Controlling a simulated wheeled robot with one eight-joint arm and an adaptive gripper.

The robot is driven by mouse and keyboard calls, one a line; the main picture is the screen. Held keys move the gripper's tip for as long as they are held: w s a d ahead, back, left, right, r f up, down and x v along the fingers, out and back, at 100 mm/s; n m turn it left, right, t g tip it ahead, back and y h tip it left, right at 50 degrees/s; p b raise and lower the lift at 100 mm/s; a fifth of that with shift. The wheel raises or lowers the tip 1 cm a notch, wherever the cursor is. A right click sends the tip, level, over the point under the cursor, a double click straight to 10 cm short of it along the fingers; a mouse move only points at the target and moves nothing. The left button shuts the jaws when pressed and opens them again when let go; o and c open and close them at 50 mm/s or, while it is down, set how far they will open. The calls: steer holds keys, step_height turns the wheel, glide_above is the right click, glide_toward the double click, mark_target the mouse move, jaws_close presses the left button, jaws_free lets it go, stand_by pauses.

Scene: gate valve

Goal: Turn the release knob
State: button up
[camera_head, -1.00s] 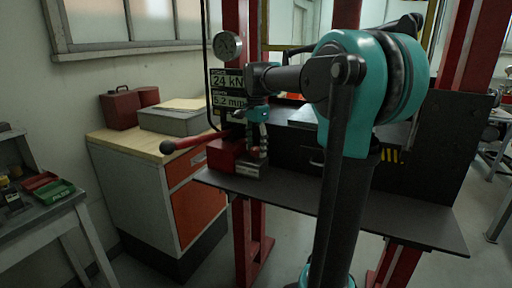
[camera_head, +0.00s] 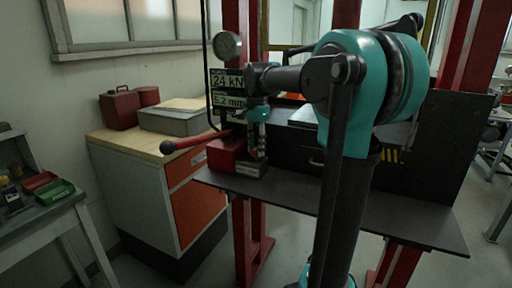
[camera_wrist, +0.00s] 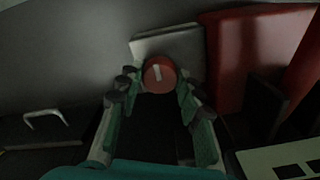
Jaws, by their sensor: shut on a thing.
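The release knob (camera_wrist: 160,74) is a round red knob with a pale bar mark on its face, seen in the wrist view. The bar is close to upright, tilted slightly. My gripper (camera_wrist: 156,88) has one finger on each side of the knob and is shut on it. In the head view my gripper (camera_head: 262,150) points down at a small grey block (camera_head: 250,168) beside the red pump body (camera_head: 227,152). The knob itself is hidden there behind the fingers.
A gauge (camera_head: 227,46) and a display reading 24 kN (camera_head: 227,82) stand behind. A dark plate (camera_head: 400,215) lies under the press. A cabinet (camera_head: 145,190) with a toolbox is at left.

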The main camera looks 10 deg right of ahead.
mark_target(255, 148)
steer(key=n, duration=0.3)
steer(key=shift+n, duration=0.4)
steer(key=n, duration=0.4)
steer(key=shift+n, duration=0.3)
steer(key=n, duration=0.4)
steer(key=shift+n, duration=2.5)
steer(key=o, duration=1.1)
steer(key=shift+o, duration=0.2)
step_height(255, 148, up, 12)
steer(key=shift+a, duration=0.1)
